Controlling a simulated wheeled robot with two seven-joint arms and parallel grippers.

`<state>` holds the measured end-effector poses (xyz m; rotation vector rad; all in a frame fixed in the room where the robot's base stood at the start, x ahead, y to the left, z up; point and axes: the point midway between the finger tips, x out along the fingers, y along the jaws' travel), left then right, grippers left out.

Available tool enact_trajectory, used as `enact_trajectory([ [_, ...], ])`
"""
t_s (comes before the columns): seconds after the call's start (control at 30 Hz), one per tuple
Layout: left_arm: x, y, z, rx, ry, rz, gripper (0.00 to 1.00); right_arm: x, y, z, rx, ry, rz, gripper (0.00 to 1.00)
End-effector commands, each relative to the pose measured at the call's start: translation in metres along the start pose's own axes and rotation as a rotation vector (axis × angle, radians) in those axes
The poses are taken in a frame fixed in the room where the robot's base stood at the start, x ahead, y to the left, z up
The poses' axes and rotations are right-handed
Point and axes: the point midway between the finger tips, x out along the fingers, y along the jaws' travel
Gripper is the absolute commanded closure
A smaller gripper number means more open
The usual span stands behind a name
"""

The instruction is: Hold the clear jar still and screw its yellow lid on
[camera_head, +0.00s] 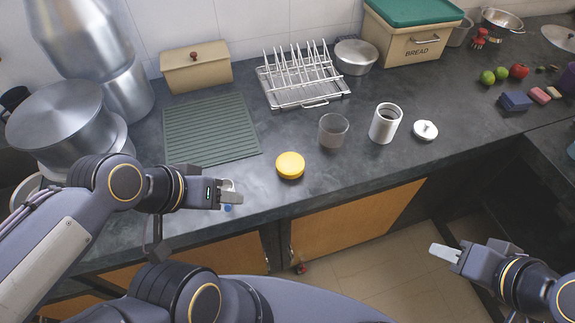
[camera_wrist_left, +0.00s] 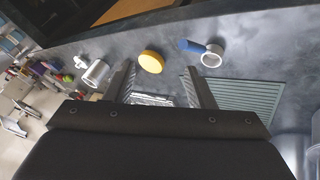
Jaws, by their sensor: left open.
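The clear jar (camera_head: 333,131) stands upright on the dark counter, its top uncovered. The round yellow lid (camera_head: 290,165) lies flat on the counter, to the left of the jar and nearer the front edge, apart from it. The lid also shows in the left wrist view (camera_wrist_left: 151,62), beyond the fingers; I cannot make out the jar there. My left gripper (camera_head: 232,192) is open and empty, above the front of the counter, left of the lid. My right gripper (camera_head: 447,253) is out over the floor, right of and below the jar, away from both; its finger gap is not clear.
A white canister (camera_head: 384,125) and its white lid (camera_head: 425,131) stand right of the jar. A dish rack (camera_head: 300,97) is behind, a green ribbed mat (camera_head: 208,130) to the left. A blue-and-white item (camera_wrist_left: 205,51) lies near my left gripper. The counter around the yellow lid is clear.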

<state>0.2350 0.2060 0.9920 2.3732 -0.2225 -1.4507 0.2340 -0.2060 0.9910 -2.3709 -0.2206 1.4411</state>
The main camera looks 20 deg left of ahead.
Motion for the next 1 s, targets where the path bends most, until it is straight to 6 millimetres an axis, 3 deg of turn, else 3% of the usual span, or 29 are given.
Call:
enact_trajectory([
  [0.03,0.000,0.000,-0.004,0.014,-0.015,-0.006,0.44,-0.001,0.000,-0.001,0.000,0.000,0.000,0.64],
  [0.17,0.001,0.001,-0.025,0.102,-0.098,-0.047,0.27,-0.004,-0.002,-0.002,0.000,0.000,0.000,0.64],
  [0.33,0.021,0.006,-0.075,0.317,-0.279,-0.124,0.07,-0.010,-0.005,-0.005,0.000,0.000,0.000,0.64],
  [0.47,0.057,0.018,-0.112,0.499,-0.419,-0.169,0.07,-0.015,-0.007,-0.007,0.000,0.000,0.000,0.64],
  [0.6,0.106,0.035,-0.140,0.674,-0.548,-0.198,0.07,-0.019,-0.009,-0.010,0.000,0.000,0.000,0.64],
  [0.8,0.165,0.053,-0.153,0.836,-0.664,-0.215,0.07,-0.023,-0.011,-0.011,0.000,0.000,0.000,0.64],
  [1.0,0.187,0.059,-0.154,0.890,-0.701,-0.219,0.07,-0.024,-0.011,-0.012,0.000,0.000,0.000,0.64],
])
